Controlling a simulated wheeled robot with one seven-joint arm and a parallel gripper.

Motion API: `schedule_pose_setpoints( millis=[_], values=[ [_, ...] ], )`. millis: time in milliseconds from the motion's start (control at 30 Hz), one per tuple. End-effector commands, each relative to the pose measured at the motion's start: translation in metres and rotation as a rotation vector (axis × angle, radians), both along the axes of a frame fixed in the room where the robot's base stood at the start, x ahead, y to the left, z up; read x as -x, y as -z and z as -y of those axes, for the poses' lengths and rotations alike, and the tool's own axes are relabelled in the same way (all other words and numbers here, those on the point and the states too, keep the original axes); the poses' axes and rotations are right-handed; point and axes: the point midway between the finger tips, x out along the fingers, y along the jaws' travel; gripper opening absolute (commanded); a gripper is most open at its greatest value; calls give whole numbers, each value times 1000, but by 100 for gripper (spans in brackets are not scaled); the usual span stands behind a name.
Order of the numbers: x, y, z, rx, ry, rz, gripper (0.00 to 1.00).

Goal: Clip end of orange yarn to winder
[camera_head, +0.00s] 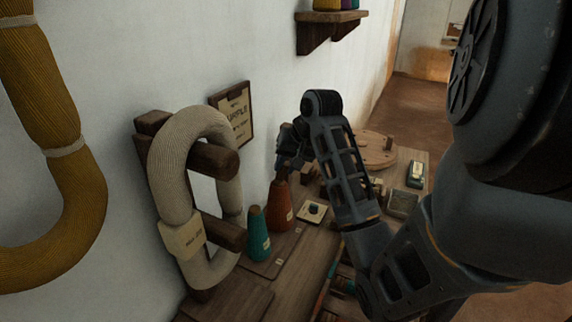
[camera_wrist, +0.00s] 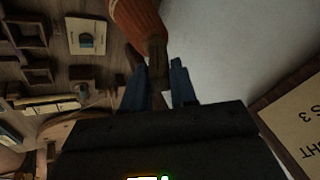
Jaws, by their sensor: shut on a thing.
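An orange yarn cone (camera_head: 280,207) stands on the bench beside a teal cone. In the wrist view the orange cone (camera_wrist: 139,20) narrows to a dark brown tip (camera_wrist: 156,52) between my fingers. My gripper (camera_wrist: 162,82) is shut on the tip of the orange cone. In the camera_head view my gripper (camera_head: 284,168) is just above the cone, partly hidden by its own links. I cannot make out a loose yarn end. A round wooden disc with an upright peg (camera_head: 372,150), possibly the winder, lies farther back on the bench.
A teal cone (camera_head: 258,236) stands close to the orange one. A cream skein (camera_head: 171,150) hangs on wooden pegs at the left. A pale square plate with a dark knob (camera_head: 313,211) and small trays (camera_head: 402,204) lie on the bench. A framed sign (camera_head: 232,115) hangs on the wall.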

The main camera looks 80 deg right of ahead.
Motion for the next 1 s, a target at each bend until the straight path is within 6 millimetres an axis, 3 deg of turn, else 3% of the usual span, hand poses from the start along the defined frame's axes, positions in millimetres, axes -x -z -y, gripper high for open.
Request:
schedule_pose_setpoints(
  millis=[567, 1000],
  values=[
    [0, -1, 0, 0, 0, 0, 0],
    [0, -35, 0, -1, 0, 0, 0]
  ],
)
